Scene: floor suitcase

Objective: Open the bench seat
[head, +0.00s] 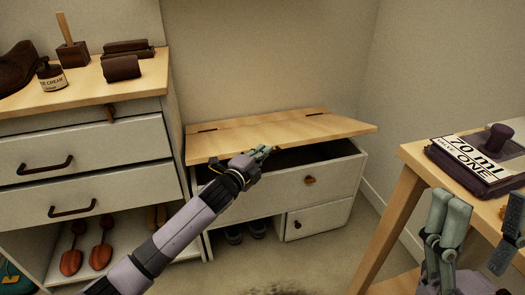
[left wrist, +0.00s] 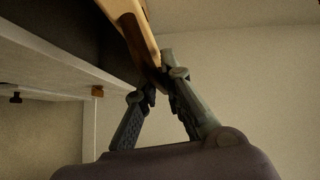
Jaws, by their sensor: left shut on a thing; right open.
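The bench (head: 338,180) is a white cabinet against the back wall with a light wooden seat lid (head: 300,127). The lid is tilted up part way, with its hinges along the back, and a dark gap shows under its front edge. My left gripper (head: 265,151) is at the lid's front edge and is shut on it. In the left wrist view the fingers (left wrist: 160,92) close on the edge of the lid (left wrist: 142,35), and the dark inside shows beside it. My right gripper (head: 475,215) is open and empty at the lower right, beside a wooden table.
A white drawer cabinet (head: 90,150) with shoe-care items on top stands left of the bench. A wooden table (head: 425,158) with a dark labelled box (head: 478,165) is on the right. Shoes (head: 234,233) lie under the bench. The floor in front is clear.

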